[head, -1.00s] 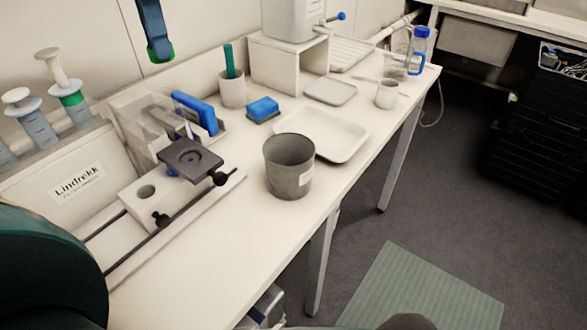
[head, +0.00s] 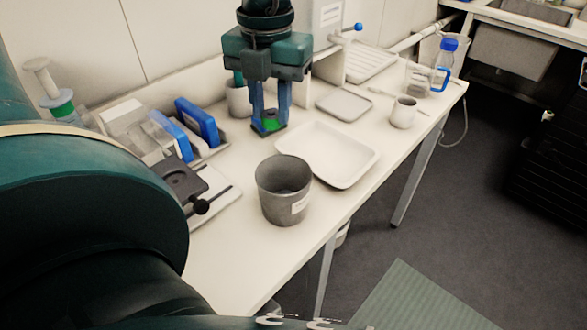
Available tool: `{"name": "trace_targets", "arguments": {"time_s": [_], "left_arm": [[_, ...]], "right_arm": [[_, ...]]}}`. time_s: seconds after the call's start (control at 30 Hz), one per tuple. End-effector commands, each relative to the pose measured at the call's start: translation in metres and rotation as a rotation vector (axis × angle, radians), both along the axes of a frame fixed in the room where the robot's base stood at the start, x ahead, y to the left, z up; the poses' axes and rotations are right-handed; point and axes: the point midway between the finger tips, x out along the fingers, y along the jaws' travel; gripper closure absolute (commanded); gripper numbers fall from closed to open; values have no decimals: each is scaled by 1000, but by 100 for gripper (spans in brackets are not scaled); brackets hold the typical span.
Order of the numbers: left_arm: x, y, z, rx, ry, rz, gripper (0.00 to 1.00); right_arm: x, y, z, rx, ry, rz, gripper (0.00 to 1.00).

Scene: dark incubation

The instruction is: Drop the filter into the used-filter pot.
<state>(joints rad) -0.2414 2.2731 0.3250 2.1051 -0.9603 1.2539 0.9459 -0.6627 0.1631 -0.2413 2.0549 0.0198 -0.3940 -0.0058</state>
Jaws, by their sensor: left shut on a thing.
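The used-filter pot (head: 278,207) is a grey, open, round pot with a small white label, upright near the bench's front edge. It looks empty as far as I see inside. The gripper is apart from the pot. My right gripper is not in view.
A white tray (head: 347,178) lies right behind the pot. Blue-ended boxes (head: 197,122) and a dark-topped device (head: 180,182) stand to the left. A white cup (head: 403,113) is at the right. My large green arm link covers the lower left.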

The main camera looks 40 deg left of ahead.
Motion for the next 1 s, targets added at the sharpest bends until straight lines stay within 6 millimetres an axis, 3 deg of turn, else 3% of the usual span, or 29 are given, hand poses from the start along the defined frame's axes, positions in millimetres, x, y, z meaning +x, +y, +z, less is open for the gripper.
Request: {"name": "trace_targets", "arguments": {"time_s": [0.4,0.77,0.8,1.0], "left_arm": [[-1,0,-48,-1,2,-3,93],[0,0,-52,-1,1,-2,93],[0,0,-52,-1,1,-2,69],[0,0,-52,0,1,-3,53]], "right_arm": [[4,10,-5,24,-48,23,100],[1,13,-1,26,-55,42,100],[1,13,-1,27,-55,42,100],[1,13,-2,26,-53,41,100]]}}
